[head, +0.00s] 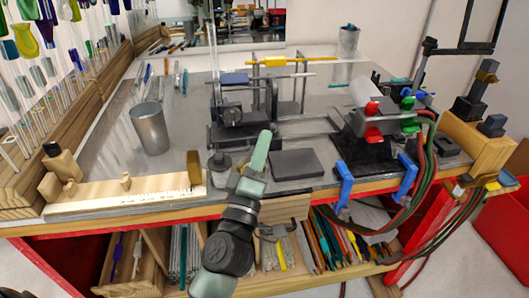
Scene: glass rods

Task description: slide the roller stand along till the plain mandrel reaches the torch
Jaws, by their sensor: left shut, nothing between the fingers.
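A dark roller stand (238,132) with wheels stands on the grey bench top, left of the torch. A blue-wrapped rod (234,78) and a yellow rod (312,60) lie across uprights above it. A thin grey bar, which I cannot surely tell as the plain mandrel, runs between them. The torch (360,92) has a pale barrel with red and green knobs and stands to the right, apart from the stand. My left gripper (263,141) is shut and empty, in front of the stand's right side; I cannot tell whether it touches. My right gripper is not in view.
A metal cup (150,128) and a wooden ruler board (125,192) are at the left. A dark flat block (298,164) lies right of my gripper. Blue clamps (344,185) and hoses (425,150) crowd the right front edge.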

